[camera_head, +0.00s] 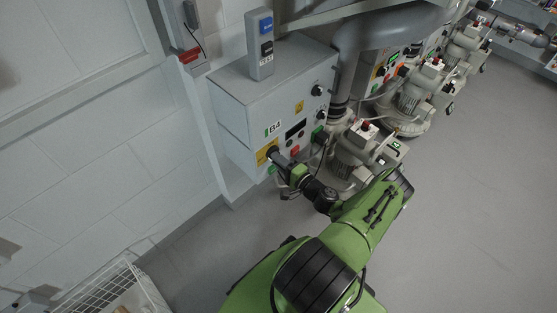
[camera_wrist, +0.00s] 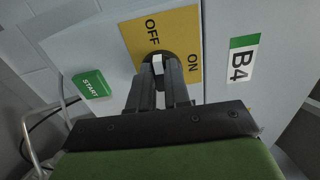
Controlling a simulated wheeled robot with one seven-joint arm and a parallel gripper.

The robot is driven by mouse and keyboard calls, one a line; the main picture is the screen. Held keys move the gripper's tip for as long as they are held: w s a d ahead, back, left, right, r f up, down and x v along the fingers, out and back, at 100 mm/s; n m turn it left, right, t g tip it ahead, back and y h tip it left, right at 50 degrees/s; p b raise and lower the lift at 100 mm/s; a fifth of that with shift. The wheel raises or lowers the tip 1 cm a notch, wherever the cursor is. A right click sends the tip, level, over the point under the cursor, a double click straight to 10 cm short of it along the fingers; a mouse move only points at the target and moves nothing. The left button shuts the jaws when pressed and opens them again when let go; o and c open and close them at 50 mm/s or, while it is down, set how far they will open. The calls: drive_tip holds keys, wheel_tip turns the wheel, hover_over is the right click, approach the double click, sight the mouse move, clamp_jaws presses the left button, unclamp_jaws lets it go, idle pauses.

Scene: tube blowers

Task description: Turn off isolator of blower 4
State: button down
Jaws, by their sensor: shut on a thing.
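The grey control box labelled B4 (camera_head: 240,115) hangs on the wall left of the blower 4 motor (camera_head: 355,145). The isolator's yellow plate (camera_wrist: 180,28), marked OFF and ON, shows in the wrist view and at the lower left of the box front in the head view (camera_head: 264,153). My gripper (camera_wrist: 158,72) is at the middle of this plate, with its fingers shut on the isolator's knob. A white part (camera_wrist: 157,64) shows between the fingers. The fingers hide most of the knob, so I cannot clearly tell its position.
A green START label (camera_wrist: 92,85) is left of the plate in the wrist view. A grey switch unit (camera_head: 261,45) stands on the box top. More blowers (camera_head: 410,95) stand beyond. A wire rack (camera_head: 110,290) is at the lower left; the floor at right is clear.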

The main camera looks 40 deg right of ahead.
drive_tip(key=shift+f+n, duration=0.1)
drive_tip(key=shift+n, duration=0.3)
drive_tip(key=c, duration=1.1)
unclamp_jaws()
drive_tip(key=s+p, duration=0.1)
drive_tip(key=s, duration=0.7)
drive_tip(key=s+p, duration=0.1)
drive_tip(key=s, duration=0.6)
drive_tip(key=shift+s+d+p, duration=0.2)
drive_tip(key=shift+s+p, duration=0.2)
